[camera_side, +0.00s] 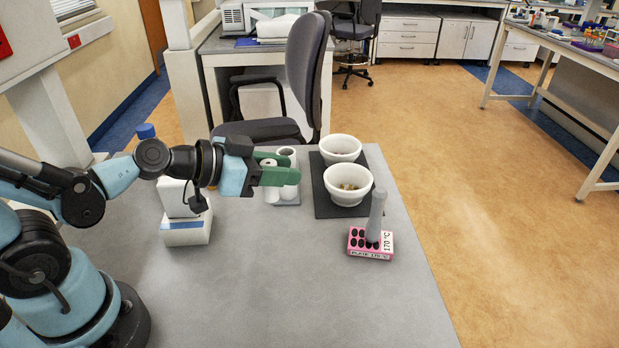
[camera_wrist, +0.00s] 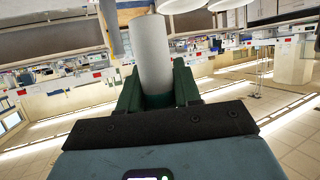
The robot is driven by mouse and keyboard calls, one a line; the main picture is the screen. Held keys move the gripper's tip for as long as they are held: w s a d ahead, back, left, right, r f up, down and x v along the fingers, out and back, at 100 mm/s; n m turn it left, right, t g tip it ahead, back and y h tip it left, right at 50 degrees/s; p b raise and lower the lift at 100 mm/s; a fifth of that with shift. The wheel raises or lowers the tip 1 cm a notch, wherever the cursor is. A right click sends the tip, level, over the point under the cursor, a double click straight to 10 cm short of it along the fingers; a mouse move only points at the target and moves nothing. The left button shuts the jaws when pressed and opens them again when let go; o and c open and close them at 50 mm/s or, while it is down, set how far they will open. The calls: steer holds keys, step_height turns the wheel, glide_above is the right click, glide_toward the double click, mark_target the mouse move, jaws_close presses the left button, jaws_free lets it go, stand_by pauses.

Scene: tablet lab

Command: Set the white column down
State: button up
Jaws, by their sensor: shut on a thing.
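The white column (camera_wrist: 152,50) is a plain pale cylinder held between the green fingers of my gripper (camera_wrist: 158,88) in the wrist view. In the side view my gripper (camera_side: 278,172) is over the table, shut on the column, whose lower part (camera_side: 271,195) shows under the fingers. A second white cylinder (camera_side: 288,153) stands just behind the fingers, at a pale holder (camera_side: 290,203). The fingers hide part of both cylinders, and I cannot tell whether the held column's bottom touches anything.
Two white bowls (camera_side: 347,186) with small pieces in the nearer one stand on a dark mat (camera_side: 325,211). A pink block (camera_side: 371,254) with a grey pestle-like rod (camera_side: 376,216) is nearer. A white device (camera_side: 185,231) stands left. The front of the grey table (camera_side: 290,300) is clear.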

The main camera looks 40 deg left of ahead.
steer(key=s+d+f+m+g+h, duration=0.2)
steer(key=s+d+m+g+h, duration=0.15)
steer(key=d+m+g, duration=0.6)
steer(key=s+d+f+m+g+h, duration=0.25)
steer(key=s+d+m+g, duration=0.25)
steer(key=d+m+g, duration=0.45)
steer(key=shift+m+g, duration=0.6)
steer(key=shift+m, duration=0.1)
steer(key=shift+w+a+f, duration=0.1)
steer(key=shift+a+f, duration=0.1)
steer(key=shift+f, duration=0.8)
steer(key=shift+w+a+f, duration=0.1)
steer(key=shift+a+f, duration=0.1)
steer(key=shift+f, duration=0.85)
steer(key=shift+w+a+f, duration=0.1)
steer(key=shift+a+f, duration=0.1)
steer(key=shift+f, duration=0.8)
steer(key=shift+f, duration=0.55)
steer(key=o, duration=1.1)
